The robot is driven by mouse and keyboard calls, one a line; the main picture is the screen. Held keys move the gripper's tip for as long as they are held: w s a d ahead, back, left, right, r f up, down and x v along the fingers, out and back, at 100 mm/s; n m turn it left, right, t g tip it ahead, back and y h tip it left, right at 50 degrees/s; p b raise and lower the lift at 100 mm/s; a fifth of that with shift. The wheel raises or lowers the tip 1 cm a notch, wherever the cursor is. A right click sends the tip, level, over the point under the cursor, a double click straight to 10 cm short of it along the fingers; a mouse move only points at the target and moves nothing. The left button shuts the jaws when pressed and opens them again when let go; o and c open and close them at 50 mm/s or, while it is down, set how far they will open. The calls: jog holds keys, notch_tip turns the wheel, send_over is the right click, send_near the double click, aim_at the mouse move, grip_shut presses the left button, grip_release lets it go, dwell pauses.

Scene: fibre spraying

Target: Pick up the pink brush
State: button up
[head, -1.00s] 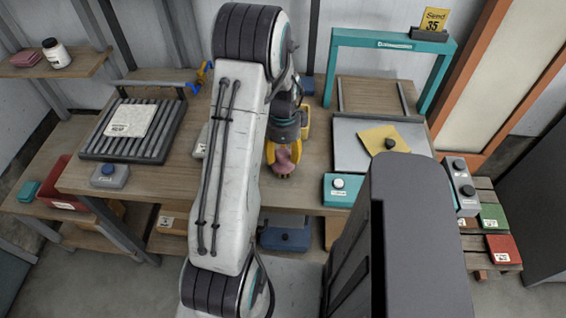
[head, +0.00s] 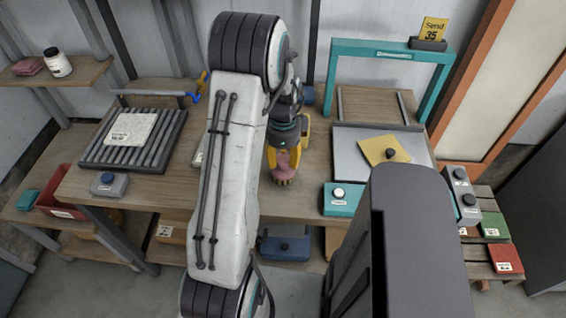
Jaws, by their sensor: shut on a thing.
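The pink brush (head: 283,166) is over the wooden table (head: 308,193), right of my white arm link, with its bristly end toward the table's front edge. My gripper (head: 284,154), with yellow fingers, is shut on the brush from above. The fingers cover part of the brush. I cannot tell whether the brush touches the table.
To the right are a teal button box (head: 340,198), a metal plate (head: 352,140) with a yellow sheet, and a teal frame (head: 334,70).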

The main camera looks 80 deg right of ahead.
jog(key=r, duration=0.2)
jog(key=shift+s+d+r, duration=0.1)
jog(key=shift+s+r, duration=0.1)
jog(key=shift+r, duration=0.2)
jog(key=s+d+r+b, duration=0.1)
jog(key=s+r, duration=0.5)
jog(key=s, duration=0.5)
jog(key=shift+d+r, duration=0.35)
jog(key=shift+d, duration=0.05)
jog(key=o, duration=0.6)
jog(key=shift+c, duration=0.2)
jog(key=c, duration=0.5)
